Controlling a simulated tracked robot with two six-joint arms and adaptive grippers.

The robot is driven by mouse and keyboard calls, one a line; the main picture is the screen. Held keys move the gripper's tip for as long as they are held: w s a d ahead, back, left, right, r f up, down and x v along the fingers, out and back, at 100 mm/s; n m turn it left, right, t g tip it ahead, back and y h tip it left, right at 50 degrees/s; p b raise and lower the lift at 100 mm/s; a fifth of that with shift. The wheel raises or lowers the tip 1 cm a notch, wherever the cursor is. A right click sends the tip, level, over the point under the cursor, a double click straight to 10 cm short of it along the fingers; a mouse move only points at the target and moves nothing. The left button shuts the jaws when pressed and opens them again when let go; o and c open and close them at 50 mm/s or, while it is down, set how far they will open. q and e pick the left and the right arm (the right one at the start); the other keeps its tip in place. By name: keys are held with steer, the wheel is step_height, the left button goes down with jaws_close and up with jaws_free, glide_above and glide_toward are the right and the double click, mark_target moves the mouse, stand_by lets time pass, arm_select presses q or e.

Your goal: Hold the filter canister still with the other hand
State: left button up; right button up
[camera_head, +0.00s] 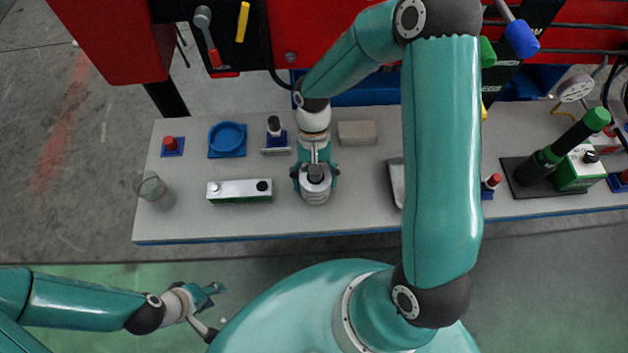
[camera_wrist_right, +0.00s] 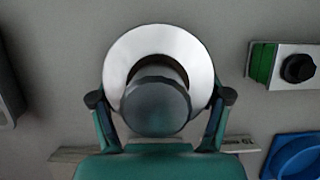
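The filter canister (camera_head: 315,196) is a silver cylinder with a dark round cap, upright on the bench. In the right wrist view its pale ring (camera_wrist_right: 160,42) and dark cap fill the middle. My right gripper (camera_head: 316,174) comes down over it from behind, and its two fingers (camera_wrist_right: 160,100) lie against opposite sides of the canister. The lower part of the canister is hidden from the wrist camera. My left gripper (camera_head: 217,307) is off the bench's front edge at lower left, empty, with its fingers spread.
On the bench (camera_head: 360,220) stand a green-and-white box (camera_head: 239,190), a blue dish (camera_head: 227,138), a clear cup (camera_head: 154,190), a red-knobbed block (camera_head: 171,146) and a tan block (camera_head: 357,132). A green-capped cylinder (camera_head: 560,150) lies tilted at right. My upper arm hides part of the bench.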

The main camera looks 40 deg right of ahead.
steer(key=o, duration=0.3)
steer(key=shift+r, duration=0.1)
